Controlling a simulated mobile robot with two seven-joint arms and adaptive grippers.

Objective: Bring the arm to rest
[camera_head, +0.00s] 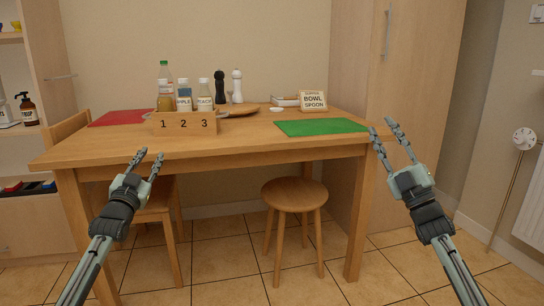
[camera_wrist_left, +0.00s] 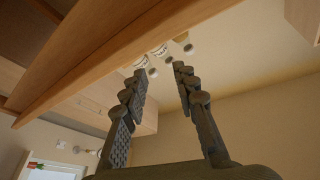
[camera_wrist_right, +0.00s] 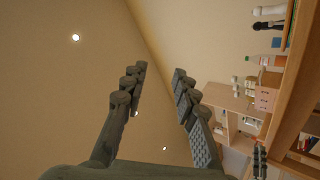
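My left gripper (camera_head: 147,162) is raised in front of the table's left part in the head view, its fingers apart and empty. Its open fingers also show in the left wrist view (camera_wrist_left: 160,85), with nothing between them. My right gripper (camera_head: 390,140) is raised near the table's right end, its fingers apart and empty. Its fingers also show spread in the right wrist view (camera_wrist_right: 158,85), with only the wall and ceiling behind. Both arms come up from the bottom of the head view and hold nothing.
The wooden table (camera_head: 250,145) bears a numbered wooden box (camera_head: 185,124) with bottles, a red mat (camera_head: 122,117), a green mat (camera_head: 320,127) and a sign (camera_head: 313,101). A round stool (camera_head: 294,194) and a chair (camera_head: 152,203) stand below. A tall cabinet (camera_head: 405,70) is at right.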

